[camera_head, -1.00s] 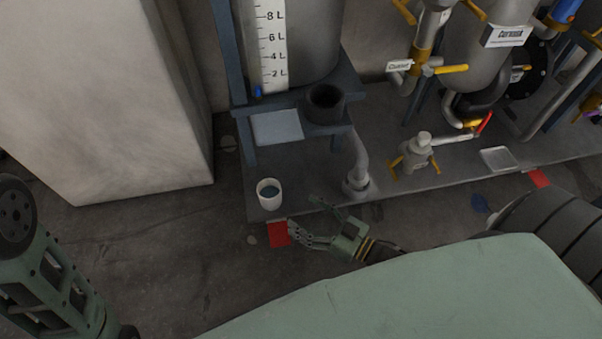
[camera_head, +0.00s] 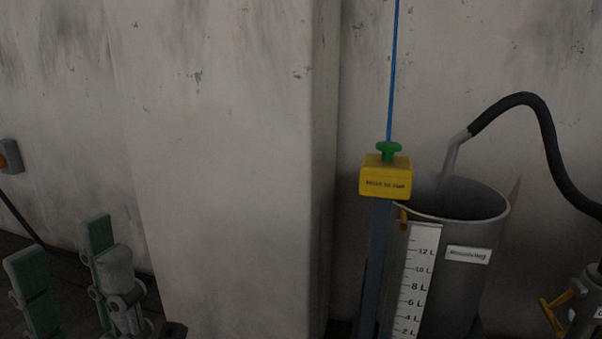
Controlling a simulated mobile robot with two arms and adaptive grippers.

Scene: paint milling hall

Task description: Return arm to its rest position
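My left gripper (camera_head: 66,268) stands upright at the lower left of the head view, in front of the pale wall. Its fingers with green pads are spread apart, and nothing shows between them. It touches no object that I can see. My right gripper and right arm are out of view.
A broad concrete pillar (camera_head: 225,170) stands right of my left gripper. Further right are a grey measuring tank (camera_head: 465,275) with a litre scale (camera_head: 416,285), a yellow box (camera_head: 386,178) with a green button (camera_head: 388,150), and a black hose (camera_head: 545,125).

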